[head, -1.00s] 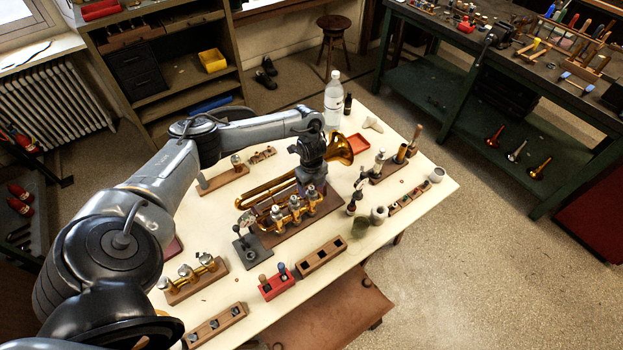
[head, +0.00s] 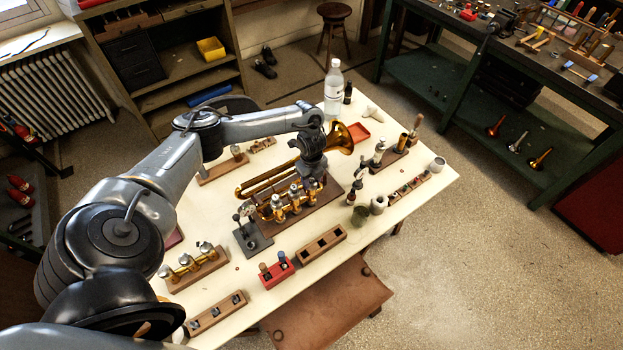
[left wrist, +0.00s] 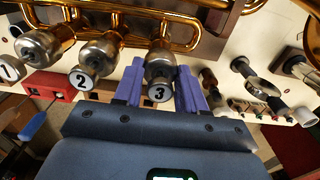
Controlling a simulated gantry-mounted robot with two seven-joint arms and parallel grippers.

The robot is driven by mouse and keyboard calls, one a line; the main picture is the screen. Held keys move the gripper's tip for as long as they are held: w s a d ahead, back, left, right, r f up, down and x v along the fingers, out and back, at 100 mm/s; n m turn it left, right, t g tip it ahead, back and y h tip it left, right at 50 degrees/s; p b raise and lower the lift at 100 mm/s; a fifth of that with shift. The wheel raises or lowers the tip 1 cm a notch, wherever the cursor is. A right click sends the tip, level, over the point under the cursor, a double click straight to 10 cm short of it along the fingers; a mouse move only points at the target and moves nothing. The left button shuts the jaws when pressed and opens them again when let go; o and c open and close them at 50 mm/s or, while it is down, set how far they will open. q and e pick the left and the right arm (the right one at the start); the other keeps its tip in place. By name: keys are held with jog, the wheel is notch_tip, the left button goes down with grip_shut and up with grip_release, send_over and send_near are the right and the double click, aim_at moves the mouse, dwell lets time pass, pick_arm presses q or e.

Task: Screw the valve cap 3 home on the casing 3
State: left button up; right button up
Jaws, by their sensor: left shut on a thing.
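Valve cap 3 (left wrist: 160,66) is a silver cap below a white disc marked 3. It sits between the two blue-purple fingers of my left gripper (left wrist: 161,90), which is shut on it. In the head view my left gripper (head: 314,172) reaches down over the right end of the valve row on the horn (head: 262,184). The brass casing 3 (head: 311,199) stands there upright. The cap appears at the casing's end; whether a thread gap is left cannot be told. Caps marked 1 (left wrist: 36,46) and 2 (left wrist: 99,54) stand beside it. My right gripper is not in view.
A grey stand (head: 252,240) is just left of the valves. A wooden block with holes (head: 322,244) and a red block (head: 276,274) lie in front. A tool rack (head: 390,157) and pots stand at right. A plastic bottle (head: 333,92) stands behind.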

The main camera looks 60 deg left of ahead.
pick_arm(q)
jog(key=o, duration=0.3)
jog(key=c, duration=0.4)
jog(key=m+b, duration=0.2)
jog(key=m, duration=0.1)
jog(key=shift+f+m, duration=0.1)
jog(key=shift+m, duration=0.2)
jog(key=shift+c, duration=0.3)
jog(key=shift+m, duration=0.7)
jog(key=shift+m+b, duration=0.6)
jog(key=shift+m, duration=0.1)
jog(key=m+b, duration=0.1)
jog(key=m, duration=0.1)
jog(key=shift+m, duration=0.9)
